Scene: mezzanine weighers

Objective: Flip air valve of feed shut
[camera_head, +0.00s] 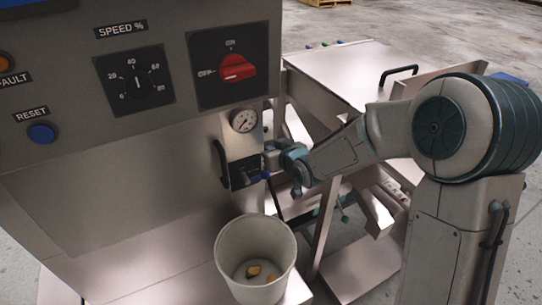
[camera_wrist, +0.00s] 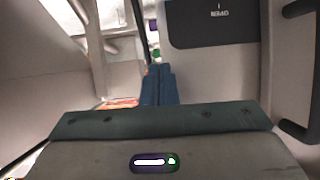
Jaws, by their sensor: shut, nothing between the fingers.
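The air valve (camera_head: 243,173) is a dark block on a pale panel, below a round pressure gauge (camera_head: 243,121). Its small blue lever (camera_head: 259,177) points to the right, toward my gripper. My gripper (camera_head: 272,165) is at the right side of the valve, close to the lever; I cannot tell whether they touch. In the wrist view my gripper's two blue-grey fingers (camera_wrist: 158,84) are pressed together with nothing between them. A dark plate (camera_wrist: 212,22) with an upside-down OPEN label shows beyond them. The lever is not clear in the wrist view.
A white bucket (camera_head: 256,247) with a few yellowish pieces stands below the valve. The control panel above carries a red switch (camera_head: 237,69), a black speed dial (camera_head: 135,82) and a blue reset button (camera_head: 41,133). A metal frame stands behind my arm.

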